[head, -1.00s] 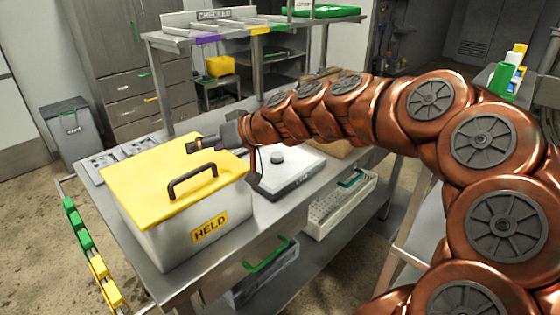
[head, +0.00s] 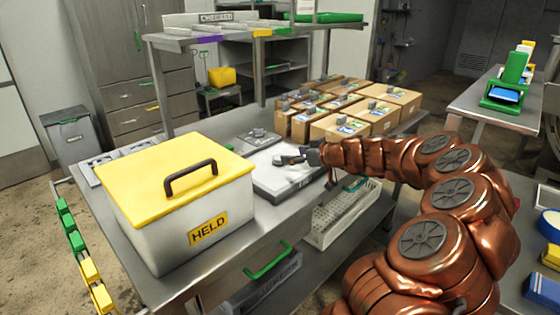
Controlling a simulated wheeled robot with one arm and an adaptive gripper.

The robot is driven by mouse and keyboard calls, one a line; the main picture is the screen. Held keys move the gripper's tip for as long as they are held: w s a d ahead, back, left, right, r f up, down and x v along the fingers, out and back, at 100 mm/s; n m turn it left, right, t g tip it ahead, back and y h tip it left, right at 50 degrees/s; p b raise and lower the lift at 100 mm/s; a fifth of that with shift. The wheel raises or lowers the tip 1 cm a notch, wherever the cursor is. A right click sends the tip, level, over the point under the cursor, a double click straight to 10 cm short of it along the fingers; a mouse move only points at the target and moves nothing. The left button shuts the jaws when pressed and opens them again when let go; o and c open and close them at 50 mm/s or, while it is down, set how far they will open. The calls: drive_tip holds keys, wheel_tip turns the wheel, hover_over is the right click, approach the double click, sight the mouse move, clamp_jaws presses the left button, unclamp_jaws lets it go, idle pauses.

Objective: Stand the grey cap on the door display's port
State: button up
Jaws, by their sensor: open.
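My gripper (head: 284,158) is at the end of my copper-coloured arm, over a flat white device with a dark base (head: 285,182) on the steel table. It is small and dark in this view; the gap between its fingers is hard to make out, but it is open. I cannot make out a grey cap with certainty; a dark round knob-like piece seen earlier on the white device is now hidden or merged with the gripper. I cannot identify the door display or its port in this view.
A white box with yellow lid marked HELD (head: 180,195) stands left of the gripper. Several cardboard cartons (head: 350,128) stand behind it. A white perforated basket (head: 335,222) sits below. A green stand with a blue panel (head: 507,92) is on the right-hand table (head: 470,106).

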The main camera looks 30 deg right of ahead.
sight(279, 156)
drive_tip(key=shift+p+x, duration=0.6)
drive_tip(key=shift+x, duration=2.5)
drive_tip(key=shift+s+a+f, duration=0.1)
drive_tip(key=shift+a, duration=0.05)
drive_tip(key=shift+c, duration=0.4)
drive_tip(key=c, duration=1)
drive_tip(key=shift+c, duration=0.2)
